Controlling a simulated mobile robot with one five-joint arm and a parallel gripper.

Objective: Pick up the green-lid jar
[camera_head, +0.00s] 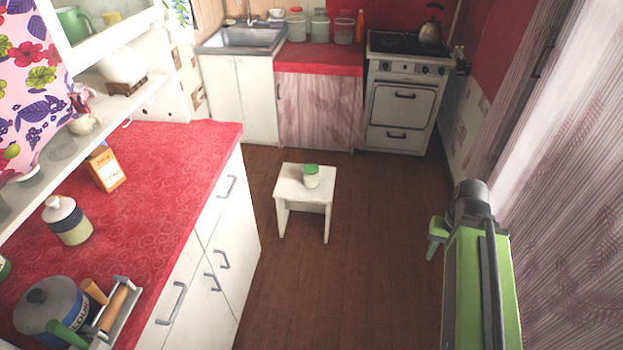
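The green-lid jar (312,181) is a small pale jar with a green lid. It stands upright on the top of a low white stool (289,183) in the middle of the floor. My green arm rises at the lower right of the view. What seems to be the end of my gripper (436,240) shows as a small green piece by the dark joint. It is well to the right of the jar and apart from it. The arm hides most of the gripper, so I cannot tell its opening.
A red-topped counter (180,165) runs along the left, with a striped white-lidded jar (68,221), an orange carton (106,169) and a blue-grey canister (50,312). A stove (402,105) and sink (241,38) stand at the back. The brown floor (375,220) around the stool is clear.

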